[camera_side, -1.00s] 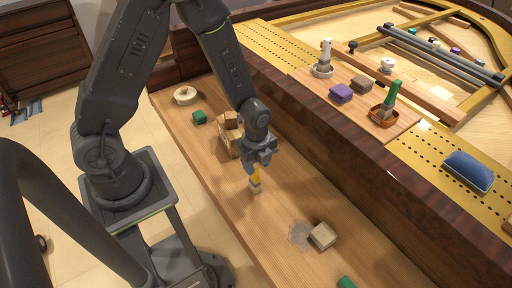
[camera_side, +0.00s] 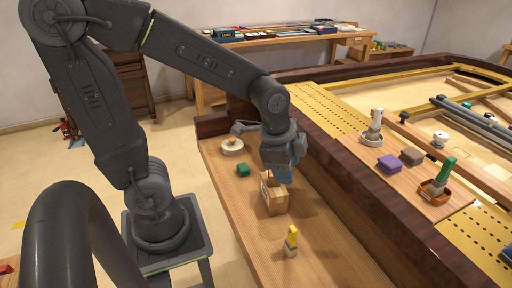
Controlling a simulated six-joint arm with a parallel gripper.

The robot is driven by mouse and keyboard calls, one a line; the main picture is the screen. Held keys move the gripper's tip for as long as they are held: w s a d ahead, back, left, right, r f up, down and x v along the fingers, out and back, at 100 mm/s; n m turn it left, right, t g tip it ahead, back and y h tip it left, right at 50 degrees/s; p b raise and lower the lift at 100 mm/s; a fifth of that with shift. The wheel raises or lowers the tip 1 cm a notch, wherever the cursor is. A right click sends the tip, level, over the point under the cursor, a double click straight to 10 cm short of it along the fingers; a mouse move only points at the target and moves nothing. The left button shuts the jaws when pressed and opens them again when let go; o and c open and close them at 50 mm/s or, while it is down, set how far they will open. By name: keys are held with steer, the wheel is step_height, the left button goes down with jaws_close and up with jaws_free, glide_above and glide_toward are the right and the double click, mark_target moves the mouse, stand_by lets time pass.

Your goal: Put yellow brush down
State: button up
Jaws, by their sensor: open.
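The yellow brush (camera_side: 291,241) stands on the wooden bench board, its yellow part up and its pale block-like end on the wood. It is in front of a small wooden box (camera_side: 275,197). My gripper (camera_side: 283,172) is up and back from the brush, over the box, and apart from the brush. It is open and nothing shows between its fingers. The fingertips are small and partly hidden by the gripper body.
A green block (camera_side: 243,170) and a round pale dish (camera_side: 232,147) lie behind the box. On the piano's ledge to the right stand a white-handled brush (camera_side: 375,124), a purple block (camera_side: 389,163) and a green-handled brush (camera_side: 443,176). The dark piano rim (camera_side: 376,204) rises beside the board.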

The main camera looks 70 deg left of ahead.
steer(key=s+r+n+t, duration=0.2)
steer(key=s+r+n, duration=0.5)
steer(key=n, duration=0.1)
steer(key=shift+s+a+r+n+t, duration=0.15)
steer(key=shift+s+r+n+t, duration=0.1)
steer(key=shift+s+n+t, duration=0.1)
stand_by(0.8)
